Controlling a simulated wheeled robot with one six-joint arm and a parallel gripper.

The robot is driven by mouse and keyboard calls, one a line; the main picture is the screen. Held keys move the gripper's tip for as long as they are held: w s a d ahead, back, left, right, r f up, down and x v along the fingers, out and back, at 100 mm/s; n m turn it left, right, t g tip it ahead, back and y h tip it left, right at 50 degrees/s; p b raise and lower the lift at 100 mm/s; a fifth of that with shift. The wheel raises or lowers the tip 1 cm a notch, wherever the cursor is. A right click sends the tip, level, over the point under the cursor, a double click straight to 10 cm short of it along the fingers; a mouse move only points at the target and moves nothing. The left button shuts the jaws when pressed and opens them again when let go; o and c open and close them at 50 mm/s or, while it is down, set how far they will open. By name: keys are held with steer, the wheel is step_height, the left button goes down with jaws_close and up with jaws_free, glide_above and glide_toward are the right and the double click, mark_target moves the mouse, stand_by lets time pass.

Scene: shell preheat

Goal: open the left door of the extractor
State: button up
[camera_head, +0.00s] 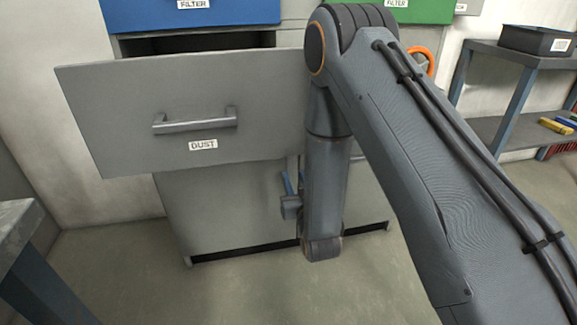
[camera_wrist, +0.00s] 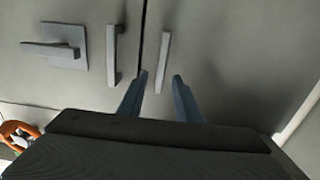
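The grey extractor (camera_head: 215,215) stands ahead in the head view. Its lower front is largely hidden by my arm and the DUST front. The wrist view shows two grey doors meeting at a dark vertical seam. An upright bar handle (camera_wrist: 163,60) is on the door (camera_wrist: 235,50) right of the seam. Another bar handle (camera_wrist: 111,55) is left of the seam. The wrist picture appears turned over relative to the head view. My gripper (camera_wrist: 160,75) is open, its blue fingers on either side of the right-hand handle in the picture. I cannot tell whether they touch it.
The grey DUST drawer (camera_head: 120,100) stands pulled out above the lower front. Blue (camera_head: 150,15) and green (camera_head: 425,10) FILTER fronts are above. A lever on a plate (camera_wrist: 68,62) is beside the left-hand handle. Shelving (camera_head: 500,55) stands right and a table (camera_head: 20,225) left.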

mark_target(289, 166)
steer(key=shift+b+x, duration=0.9)
steer(key=shift+x, duration=2.95)
steer(key=shift+a+r, duration=0.1)
jaws_close()
